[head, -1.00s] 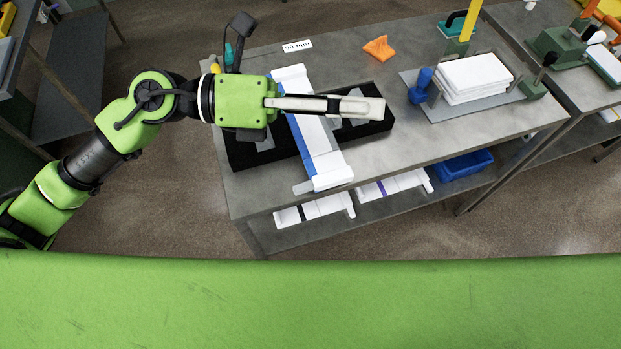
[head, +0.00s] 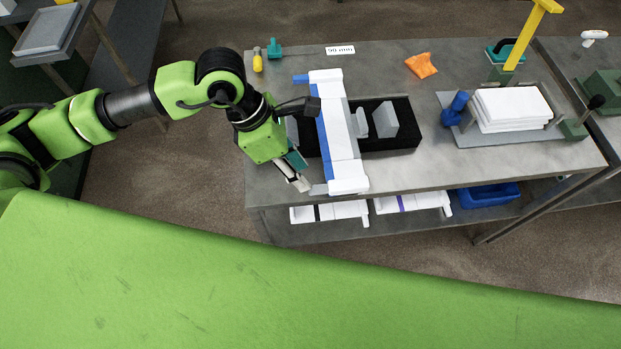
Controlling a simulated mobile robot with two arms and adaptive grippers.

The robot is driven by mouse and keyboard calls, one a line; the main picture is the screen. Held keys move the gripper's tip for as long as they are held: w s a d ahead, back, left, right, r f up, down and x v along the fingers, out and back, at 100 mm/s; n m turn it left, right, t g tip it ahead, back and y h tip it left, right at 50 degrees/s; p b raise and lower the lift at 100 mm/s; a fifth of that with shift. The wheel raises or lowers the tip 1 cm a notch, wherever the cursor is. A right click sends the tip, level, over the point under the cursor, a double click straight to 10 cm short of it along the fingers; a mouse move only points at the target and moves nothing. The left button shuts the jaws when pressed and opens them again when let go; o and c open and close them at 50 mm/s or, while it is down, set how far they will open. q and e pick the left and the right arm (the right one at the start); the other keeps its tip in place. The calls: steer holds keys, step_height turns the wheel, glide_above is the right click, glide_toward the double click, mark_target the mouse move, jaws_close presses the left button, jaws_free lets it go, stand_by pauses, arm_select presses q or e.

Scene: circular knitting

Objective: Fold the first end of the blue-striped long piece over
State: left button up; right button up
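The blue-striped long piece (head: 342,143) is white with a blue stripe along its left edge. It lies across a black block (head: 403,122), with its far end towards the back of the bench and its near end close to the front edge. Wider white parts show at both ends. My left gripper (head: 303,184) points down just left of the near end, close to a thin grey strip there. I cannot tell whether it touches anything, and its finger gap is not clear. My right gripper is out of view.
Grey upright plates (head: 385,120) stand on the black block. An orange cloth (head: 420,65) lies at the back. White pieces and a blue bin (head: 487,195) are on the lower shelf.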

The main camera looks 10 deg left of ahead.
mark_target(313, 188)
arm_select(q)
steer(key=p+x, duration=0.1)
steer(key=x, duration=0.4)
steer(key=shift+d+f, duration=0.15)
steer(key=shift+f, duration=0.2)
jaws_close()
